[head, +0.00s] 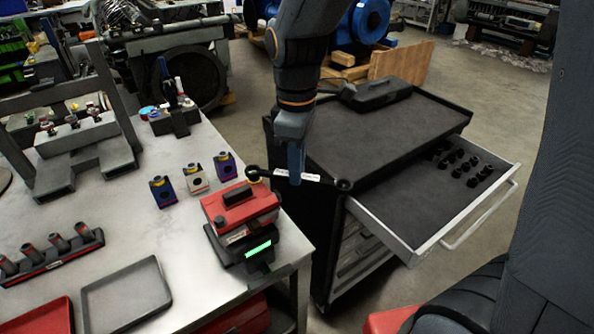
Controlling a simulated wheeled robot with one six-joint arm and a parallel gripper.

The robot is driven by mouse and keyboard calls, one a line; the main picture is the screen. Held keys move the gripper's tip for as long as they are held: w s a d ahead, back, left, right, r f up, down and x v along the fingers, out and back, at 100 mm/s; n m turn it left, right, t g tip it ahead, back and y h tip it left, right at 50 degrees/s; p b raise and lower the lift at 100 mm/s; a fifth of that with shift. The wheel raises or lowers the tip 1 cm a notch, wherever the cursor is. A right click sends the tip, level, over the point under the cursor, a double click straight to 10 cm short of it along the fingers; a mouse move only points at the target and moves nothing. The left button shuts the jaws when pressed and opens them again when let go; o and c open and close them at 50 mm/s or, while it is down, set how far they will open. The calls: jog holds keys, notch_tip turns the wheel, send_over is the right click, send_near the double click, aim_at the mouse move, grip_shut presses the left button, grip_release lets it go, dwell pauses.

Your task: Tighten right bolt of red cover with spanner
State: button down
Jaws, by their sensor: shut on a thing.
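My gripper (293,170) is shut on a dark spanner (318,178) with a white label on its handle. The spanner lies roughly level, with one ring end to the left and one to the right. The left end appears above the back right corner of a red block with a black top (240,207). I cannot tell whether it touches anything there. The red block sits on a dark unit with a lit green display (258,248) at the table's right corner. I cannot tell whether this block is the red cover, and no bolt shows clearly on it.
Blue, white and purple small blocks (195,177) stand behind the red block on the metal table (130,225). A dark tray (125,298) lies at the front. A tool cabinet (380,140) with an open drawer (450,195) stands right of the table.

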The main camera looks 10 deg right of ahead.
jog(key=shift+w+d+n, duration=0.3)
jog(key=shift+w+n, duration=0.5)
jog(key=shift+n, duration=0.1)
jog(key=w+n, duration=0.2)
jog(key=shift+w+d+n, duration=0.1)
jog(key=shift+n, duration=0.2)
jog(key=w+n, duration=0.2)
jog(key=shift+w+n, duration=0.15)
jog(key=shift+n, duration=0.15)
